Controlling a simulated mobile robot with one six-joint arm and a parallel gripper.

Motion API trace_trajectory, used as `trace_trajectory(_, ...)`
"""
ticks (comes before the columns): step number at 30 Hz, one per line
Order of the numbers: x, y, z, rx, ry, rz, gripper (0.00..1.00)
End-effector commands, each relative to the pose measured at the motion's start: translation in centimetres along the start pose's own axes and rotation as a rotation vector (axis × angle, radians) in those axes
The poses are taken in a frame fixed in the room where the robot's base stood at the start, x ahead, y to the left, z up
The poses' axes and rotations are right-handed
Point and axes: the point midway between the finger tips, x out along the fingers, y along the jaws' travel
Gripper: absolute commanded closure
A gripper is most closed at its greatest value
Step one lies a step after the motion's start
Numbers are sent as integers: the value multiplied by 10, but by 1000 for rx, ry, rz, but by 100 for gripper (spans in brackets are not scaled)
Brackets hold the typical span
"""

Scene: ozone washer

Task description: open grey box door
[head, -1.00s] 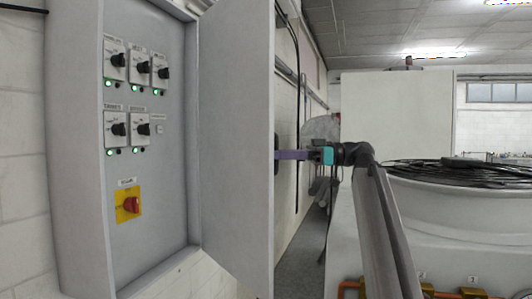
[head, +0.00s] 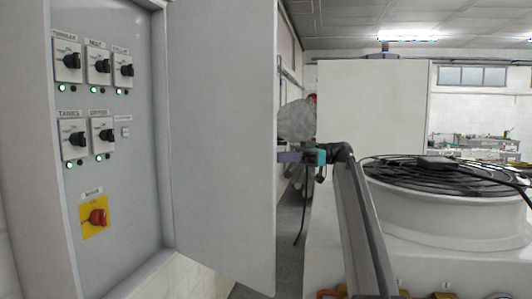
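The grey box (head: 120,140) is on the white wall at the left of the head view. Its door (head: 222,130) stands wide open, hinged on the box's right side, with its plain inner face towards me. Inside the box are several black rotary switches with green lamps and a red knob (head: 97,217) on a yellow plate. The fingertips are partly hidden behind the door. I cannot tell whether they touch it or are open.
A round white tank (head: 440,215) with a black grille on top stands at the right, close to my arm. A large pale panel (head: 372,105) stands behind. A narrow grey floor passage (head: 290,235) runs between the door and the machine.

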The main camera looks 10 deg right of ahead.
Motion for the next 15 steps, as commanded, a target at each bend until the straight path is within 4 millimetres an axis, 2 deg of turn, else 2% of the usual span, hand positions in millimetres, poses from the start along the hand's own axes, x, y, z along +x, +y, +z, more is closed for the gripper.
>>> trace_trajectory(15, 6, 2, 1, 0, 1, -27, 100)
